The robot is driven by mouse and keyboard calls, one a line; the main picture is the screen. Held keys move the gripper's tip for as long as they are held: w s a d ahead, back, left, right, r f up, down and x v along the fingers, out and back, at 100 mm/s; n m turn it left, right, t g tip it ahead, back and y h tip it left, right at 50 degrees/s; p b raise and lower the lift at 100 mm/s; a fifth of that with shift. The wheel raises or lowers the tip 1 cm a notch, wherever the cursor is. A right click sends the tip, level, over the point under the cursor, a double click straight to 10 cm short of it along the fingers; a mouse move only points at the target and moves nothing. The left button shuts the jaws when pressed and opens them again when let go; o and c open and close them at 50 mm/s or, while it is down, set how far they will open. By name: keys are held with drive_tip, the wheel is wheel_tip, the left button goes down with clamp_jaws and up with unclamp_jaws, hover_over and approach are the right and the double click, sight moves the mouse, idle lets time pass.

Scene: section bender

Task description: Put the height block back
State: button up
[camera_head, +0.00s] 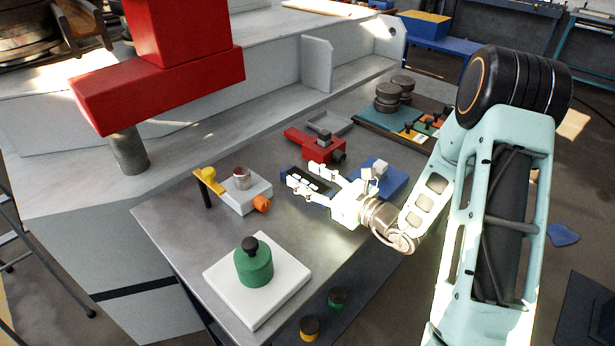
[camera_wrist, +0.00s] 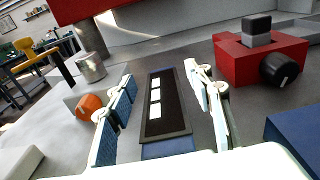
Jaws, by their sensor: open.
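My gripper (camera_head: 302,176) is open over the middle of the bench, and it also shows in the wrist view (camera_wrist: 160,76). Its fingers stand on either side of a dark panel with white squares (camera_wrist: 155,115), with nothing held between them. Contact with the panel cannot be told. I cannot tell for sure which thing is the height block. A grey block (camera_head: 323,138) sits on the red vise-like fixture (camera_head: 312,149), right of the gripper in the wrist view (camera_wrist: 257,28). A small white block (camera_head: 380,167) sits on a blue base (camera_head: 396,184), beside my gripper.
A grey fixture (camera_head: 251,200) with an orange knob and metal cylinder stands left of the gripper. A green knobbed cylinder (camera_head: 254,267) stands on a white plate (camera_head: 284,296) in front. A red machine part (camera_head: 170,85) overhangs the left. Dark discs (camera_head: 388,99) are stacked behind.

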drive_tip(key=shift+r, duration=0.35)
drive_tip(key=v, duration=1.2)
drive_tip(key=shift+r+p, duration=0.3)
